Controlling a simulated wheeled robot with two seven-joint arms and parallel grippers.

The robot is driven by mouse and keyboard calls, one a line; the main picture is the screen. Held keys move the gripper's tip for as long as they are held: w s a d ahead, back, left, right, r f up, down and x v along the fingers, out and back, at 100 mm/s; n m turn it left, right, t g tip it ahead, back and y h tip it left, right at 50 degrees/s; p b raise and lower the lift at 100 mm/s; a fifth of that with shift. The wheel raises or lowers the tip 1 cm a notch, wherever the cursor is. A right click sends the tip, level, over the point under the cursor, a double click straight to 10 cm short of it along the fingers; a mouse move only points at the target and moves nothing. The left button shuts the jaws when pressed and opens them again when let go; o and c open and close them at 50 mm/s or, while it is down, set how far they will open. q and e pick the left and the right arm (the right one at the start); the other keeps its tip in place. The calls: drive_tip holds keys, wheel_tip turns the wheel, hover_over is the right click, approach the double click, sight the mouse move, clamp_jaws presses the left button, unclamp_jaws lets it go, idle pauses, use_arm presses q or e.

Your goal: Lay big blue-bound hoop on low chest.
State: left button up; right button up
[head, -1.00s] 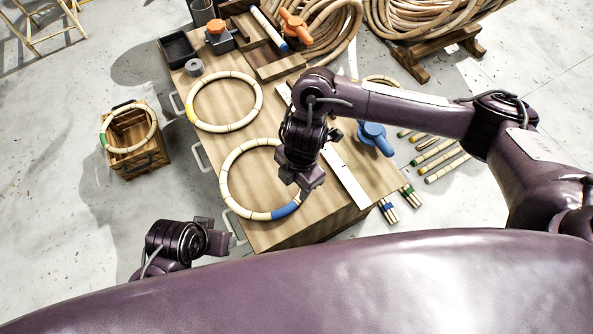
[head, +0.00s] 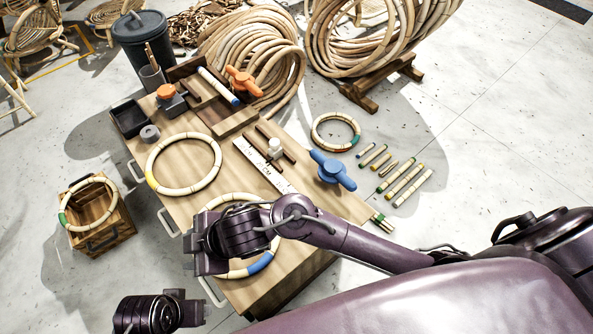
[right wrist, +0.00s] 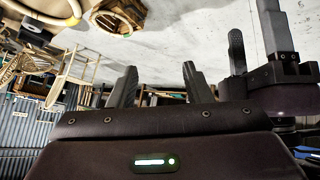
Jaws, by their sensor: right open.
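The big blue-bound hoop (head: 262,262), pale with a blue band, appears to lie flat on the near part of the low wooden chest (head: 290,272), which has pale side handles. My right forearm hides part of its ring. My right gripper (head: 190,256) is empty at the hoop's left side, over the chest's left edge. Its spread fingers show in the right wrist view (right wrist: 160,85). My left gripper (head: 197,309) is lower left, off the chest and apart from the hoop. Its two fingers also show apart in the right wrist view (right wrist: 254,40).
A yellow-bound hoop (head: 152,157) lies farther back on the chest, near a ruler (head: 262,165) and a blue clamp (head: 331,171). A green-bound hoop (head: 67,222) rests on a small crate (head: 110,232) at left. Rods (head: 402,183) lie on the right floor.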

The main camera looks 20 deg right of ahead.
drive_tip(key=s+d+f+m+h, duration=0.2)
drive_tip(key=s+d+f+m, duration=0.1)
drive_tip(key=d, duration=0.4)
drive_tip(key=s+d+f+m+g+h, duration=0.1)
drive_tip(key=s+d+f+m+h, duration=0.1)
drive_tip(key=d+m, duration=0.3)
drive_tip(key=s+d+f+m+g+h, duration=0.1)
drive_tip(key=s+d+f+m+h, duration=0.1)
drive_tip(key=d, duration=0.9)
wheel_tip(320, 180, down, 2)
drive_tip(key=shift+s+d+f+m, duration=0.2)
drive_tip(key=shift+s+m, duration=0.7)
drive_tip(key=shift+m, duration=0.3)
